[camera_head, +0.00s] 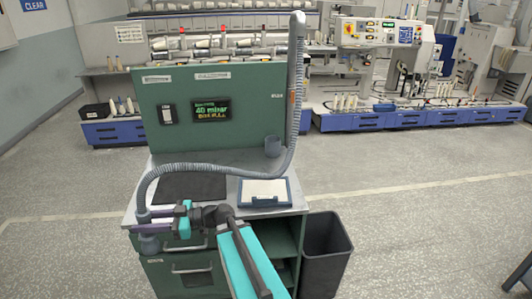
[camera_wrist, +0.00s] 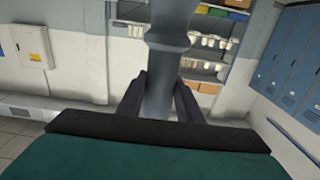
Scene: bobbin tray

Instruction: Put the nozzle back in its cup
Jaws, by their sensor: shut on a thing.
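The grey nozzle (camera_head: 149,243) hangs at the end of a ribbed grey hose (camera_head: 215,168), at the left front corner of the cart. My gripper (camera_head: 154,219) is shut on the nozzle, which points down. In the wrist view the nozzle (camera_wrist: 160,90) stands between both dark fingers, and its lower end is hidden behind my gripper body. The grey cup (camera_head: 272,147) is at the lower right of the green panel, well to the right of and behind my gripper. I cannot see into the cup.
The hose runs over the cart top (camera_head: 222,203) to an upright pole (camera_head: 295,75). A dark mat (camera_head: 190,187) and a blue-edged tray (camera_head: 287,203) lie on top. The green panel (camera_head: 240,105) closes the back. A dark bin (camera_head: 325,255) stands right of the cart.

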